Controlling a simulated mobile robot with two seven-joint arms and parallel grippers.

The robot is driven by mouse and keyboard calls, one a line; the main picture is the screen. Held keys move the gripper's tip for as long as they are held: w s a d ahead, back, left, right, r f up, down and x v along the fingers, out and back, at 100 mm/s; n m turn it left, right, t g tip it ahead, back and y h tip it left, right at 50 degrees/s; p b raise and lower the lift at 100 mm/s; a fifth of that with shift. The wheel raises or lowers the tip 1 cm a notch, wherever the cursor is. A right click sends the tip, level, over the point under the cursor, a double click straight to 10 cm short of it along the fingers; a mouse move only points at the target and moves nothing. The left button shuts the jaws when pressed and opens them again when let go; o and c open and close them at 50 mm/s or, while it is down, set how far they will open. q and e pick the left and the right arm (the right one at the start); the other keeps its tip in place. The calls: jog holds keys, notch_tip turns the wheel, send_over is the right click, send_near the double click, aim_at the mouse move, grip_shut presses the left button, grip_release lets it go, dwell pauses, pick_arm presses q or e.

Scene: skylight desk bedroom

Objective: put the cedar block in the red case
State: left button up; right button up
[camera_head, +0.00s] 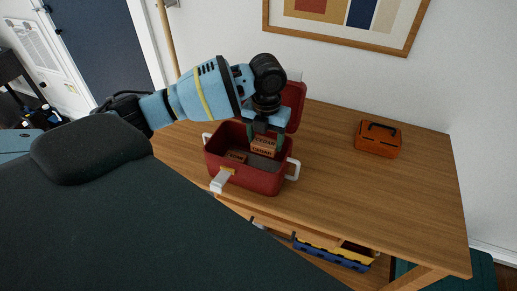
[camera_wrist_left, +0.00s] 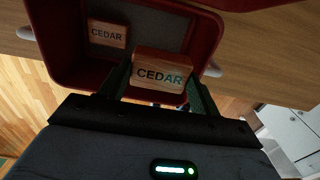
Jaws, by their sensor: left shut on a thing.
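The red case (camera_head: 226,172) stands open on the wooden desk, its lid raised at the back. My left gripper (camera_head: 265,145) points down over the right part of the case opening. It is shut on a wooden cedar block (camera_head: 262,150), which also shows between the fingers in the left wrist view (camera_wrist_left: 160,74). Whether the held block touches the case floor cannot be told. A second cedar block (camera_head: 235,157) lies inside the case on the left; it also shows in the left wrist view (camera_wrist_left: 107,33). My right gripper is not in view.
An orange toolbox (camera_head: 378,139) with a dark handle, closed, sits on the desk's right side. A blue and yellow container (camera_head: 334,256) is below the desk top. The desk (camera_head: 400,190) is clear between case and toolbox. A framed picture hangs on the wall behind.

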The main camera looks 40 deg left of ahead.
aim_at(265, 142)
pick_arm(q)
jog(key=shift+f, duration=3.7)
jog(key=shift+f, duration=0.5)
jog(key=shift+f, duration=0.1)
jog(key=o, duration=0.7)
notch_tip(265, 142, up, 13)
jog(key=shift+r, duration=0.15)
